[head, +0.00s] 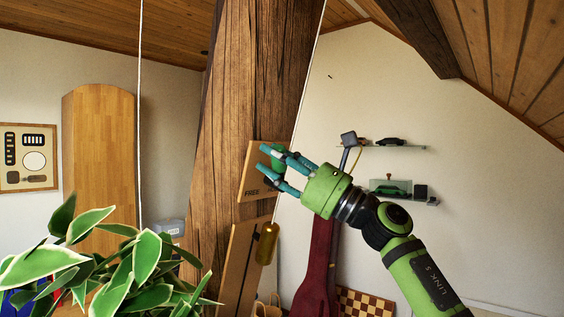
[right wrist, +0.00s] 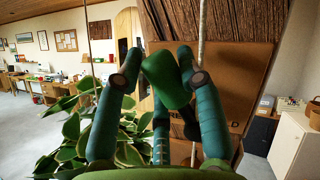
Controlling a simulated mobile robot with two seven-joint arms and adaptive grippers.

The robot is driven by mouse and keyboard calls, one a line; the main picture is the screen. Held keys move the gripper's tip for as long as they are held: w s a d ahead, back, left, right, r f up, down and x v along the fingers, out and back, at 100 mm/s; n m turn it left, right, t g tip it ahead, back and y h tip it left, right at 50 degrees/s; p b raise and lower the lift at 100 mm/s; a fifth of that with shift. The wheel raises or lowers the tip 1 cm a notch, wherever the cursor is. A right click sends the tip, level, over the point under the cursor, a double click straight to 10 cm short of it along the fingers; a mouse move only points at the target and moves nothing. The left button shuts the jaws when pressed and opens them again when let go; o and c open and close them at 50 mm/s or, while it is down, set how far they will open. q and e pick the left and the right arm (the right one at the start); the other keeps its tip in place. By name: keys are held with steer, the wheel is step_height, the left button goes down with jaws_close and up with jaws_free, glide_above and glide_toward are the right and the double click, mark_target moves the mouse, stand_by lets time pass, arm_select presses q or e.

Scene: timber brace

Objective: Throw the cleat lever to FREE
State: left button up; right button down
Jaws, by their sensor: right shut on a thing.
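The cleat lever's green knob (head: 277,160) is in front of a wooden board (head: 252,172) on the timber post. The word FREE shows at the board's lower left; lettering farther right is mostly hidden by my fingers. My right gripper (head: 279,170) reaches in from the right and is shut on the green knob. In the right wrist view the knob (right wrist: 167,80) sits between my teal fingers, with a dark lever arm running down from it. The board (right wrist: 222,80) is behind, its lettering partly covered. My left gripper is not in view.
A second board (head: 240,262) with a brass cylinder (head: 265,243) is lower on the timber post (head: 240,80). A thin white rope (head: 309,75) runs beside the post, another (head: 140,100) hangs left. A leafy plant (head: 120,262) fills the lower left. Wall shelves (head: 395,147) are at right.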

steer(key=shift+s+a+f+n+g, duration=0.15)
steer(key=shift+f+n+g, duration=0.1)
steer(key=shift+n, duration=0.3)
steer(key=shift+s+a+f+n+g, duration=0.15)
steer(key=shift+n+g, duration=0.1)
steer(key=shift+n, duration=0.3)
steer(key=c, duration=0.8)
jaws_free()
steer(key=shift+o, duration=0.2)
steer(key=v, duration=1.2)
steer(key=shift+r, duration=0.2)
